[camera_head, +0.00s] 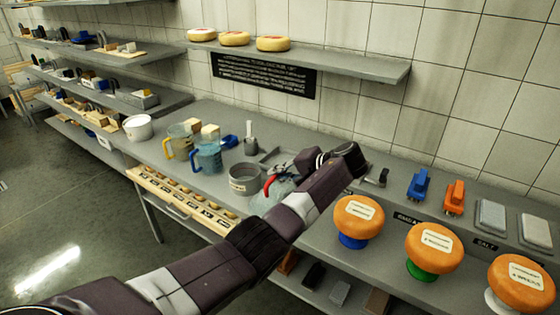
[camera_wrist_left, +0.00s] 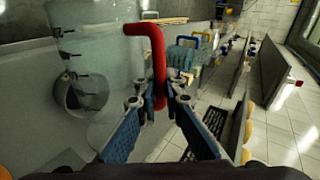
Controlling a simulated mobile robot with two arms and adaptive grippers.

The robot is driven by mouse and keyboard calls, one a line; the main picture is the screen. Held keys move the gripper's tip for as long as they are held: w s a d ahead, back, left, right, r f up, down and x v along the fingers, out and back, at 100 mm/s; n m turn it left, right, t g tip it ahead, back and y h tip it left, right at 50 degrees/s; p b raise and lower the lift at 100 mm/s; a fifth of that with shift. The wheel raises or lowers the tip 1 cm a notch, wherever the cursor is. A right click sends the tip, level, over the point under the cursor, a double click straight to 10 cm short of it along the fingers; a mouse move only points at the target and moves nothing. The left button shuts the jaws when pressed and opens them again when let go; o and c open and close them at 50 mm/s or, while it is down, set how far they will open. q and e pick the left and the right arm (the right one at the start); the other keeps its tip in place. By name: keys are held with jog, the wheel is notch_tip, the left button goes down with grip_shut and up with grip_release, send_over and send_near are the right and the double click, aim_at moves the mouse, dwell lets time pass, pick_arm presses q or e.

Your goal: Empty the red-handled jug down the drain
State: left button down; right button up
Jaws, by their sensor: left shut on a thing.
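The red-handled jug is clear, with dark level marks on its wall. Its clear body (camera_wrist_left: 95,45) fills the left of the left wrist view, and its red handle (camera_wrist_left: 156,50) stands between my fingers. In the head view the jug (camera_head: 286,188) is partly hidden behind my left arm. My left gripper (camera_wrist_left: 160,103) is shut on the red handle; in the head view my wrist mostly covers it. I cannot tell the jug's tilt or how much liquid it holds. I cannot make out the drain for certain. My right gripper is not in view.
A grey labelled pot (camera_head: 244,180) stands just left of the jug. A blue-handled jug (camera_head: 207,157) and a yellow-handled jug (camera_head: 178,142) stand farther left. Large orange cheese wheels on stands, such as this one (camera_head: 358,214), line the front right. A wall shelf (camera_head: 340,62) hangs above.

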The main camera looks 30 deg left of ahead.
pick_arm(q)
jog(key=shift+s+r, duration=0.1)
jog(key=shift+s, duration=0.05)
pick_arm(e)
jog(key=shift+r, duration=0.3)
